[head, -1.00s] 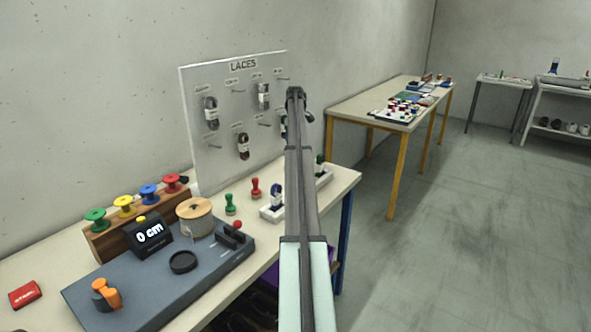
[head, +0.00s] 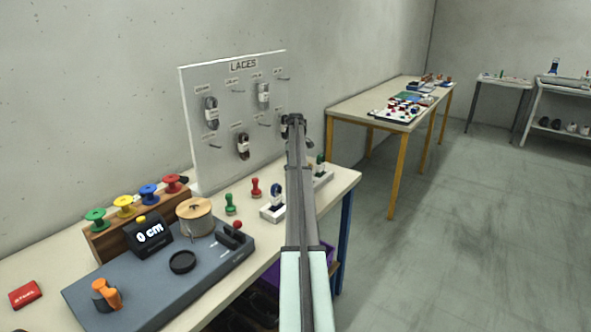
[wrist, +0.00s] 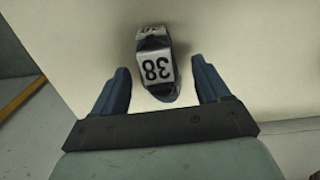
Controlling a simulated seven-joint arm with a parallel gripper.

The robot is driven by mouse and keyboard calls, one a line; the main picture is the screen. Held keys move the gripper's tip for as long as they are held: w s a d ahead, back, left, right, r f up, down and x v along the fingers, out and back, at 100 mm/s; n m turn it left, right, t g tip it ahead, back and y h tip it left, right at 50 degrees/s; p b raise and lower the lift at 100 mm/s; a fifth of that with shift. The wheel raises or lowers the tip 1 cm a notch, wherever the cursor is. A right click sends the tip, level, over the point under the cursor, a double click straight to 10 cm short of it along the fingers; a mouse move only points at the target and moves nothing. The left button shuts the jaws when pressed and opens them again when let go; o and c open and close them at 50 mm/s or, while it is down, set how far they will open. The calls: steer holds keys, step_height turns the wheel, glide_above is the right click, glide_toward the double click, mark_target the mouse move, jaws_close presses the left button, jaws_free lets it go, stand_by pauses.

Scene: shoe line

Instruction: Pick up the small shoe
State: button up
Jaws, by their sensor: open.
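In the wrist view, the small shoe (wrist: 156,44) is dark and carries a white tag reading 38, upside down in the picture. It rests on a pale, cream surface. My gripper (wrist: 160,70) is open, with one blue finger on each side of the shoe and visible gaps between. I cannot tell how far above the surface the fingertips are. In the head view, my gripper (head: 296,122) is at the far end of my outstretched arm, and I cannot make out the shoe there.
The near bench (head: 335,187) holds a grey measuring device (head: 215,262), colored spools, stamps and an orange-handled tool. A LACES board (head: 225,95) stands behind. A yellow-legged table (head: 345,108) with small items stands farther right. Open floor (head: 450,240) lies to the right.

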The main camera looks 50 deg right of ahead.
steer(key=shift+f, duration=0.3)
steer(key=c, duration=1.1)
steer(key=shift+o, duration=0.2)
steer(key=shift+r, duration=0.15)
